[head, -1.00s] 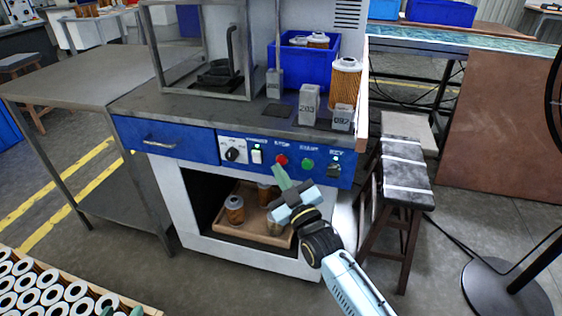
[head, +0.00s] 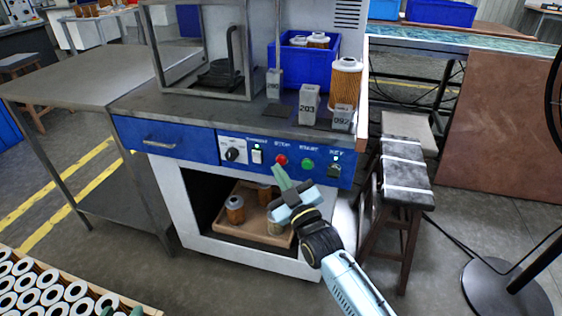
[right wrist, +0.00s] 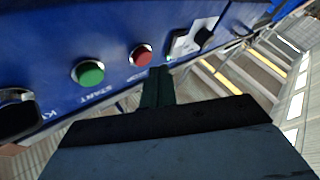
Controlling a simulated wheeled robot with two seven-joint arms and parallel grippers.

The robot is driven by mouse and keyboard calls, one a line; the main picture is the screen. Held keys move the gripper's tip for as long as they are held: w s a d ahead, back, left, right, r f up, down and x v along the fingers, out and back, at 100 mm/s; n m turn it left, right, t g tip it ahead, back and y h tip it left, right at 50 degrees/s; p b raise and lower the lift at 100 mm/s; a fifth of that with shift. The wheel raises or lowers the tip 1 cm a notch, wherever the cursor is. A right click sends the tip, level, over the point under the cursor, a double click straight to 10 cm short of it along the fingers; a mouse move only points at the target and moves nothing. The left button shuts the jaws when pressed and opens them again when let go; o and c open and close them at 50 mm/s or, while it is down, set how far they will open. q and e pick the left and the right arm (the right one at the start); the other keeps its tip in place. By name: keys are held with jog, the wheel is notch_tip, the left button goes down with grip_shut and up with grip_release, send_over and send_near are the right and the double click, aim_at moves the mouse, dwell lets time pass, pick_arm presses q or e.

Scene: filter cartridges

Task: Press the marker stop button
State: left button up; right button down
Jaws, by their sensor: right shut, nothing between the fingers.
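The red stop button (head: 281,160) is on the blue front panel of the machine, under a STOP label. It also shows in the right wrist view (right wrist: 141,55). My right gripper (head: 277,170) is shut and empty, its green fingertips just below the red button in the head view. In the right wrist view the fingertips (right wrist: 159,72) are below and slightly right of the button; I cannot tell whether they touch it. My left gripper (head: 121,309) shows only as two green fingertips, apart, at the bottom edge beside the filter cartridges.
The green start button (head: 308,163), a key switch (head: 334,171), a white rocker switch (head: 257,155) and a black knob (head: 232,154) share the panel. Below is an open bay with a tray (head: 230,223) of cartridges. A stool (head: 402,180) stands to the right.

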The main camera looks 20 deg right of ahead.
jog(key=shift+w+d, duration=0.1)
dwell(0.3)
jog(key=shift+w+d, duration=0.15)
jog(key=shift+w, duration=0.1)
jog(key=shift+w+d, duration=0.2)
jog(key=shift+w, duration=0.1)
dwell(0.6)
dwell(0.4)
jog(key=shift+s+a+p, duration=0.45)
jog(key=shift+s+p, duration=0.05)
jog(key=shift+s, duration=0.15)
jog(key=shift+s+a+p, duration=0.7)
jog(key=shift+s, duration=0.35)
jog(key=shift+s+a+p, duration=0.7)
jog(key=shift+s, duration=0.35)
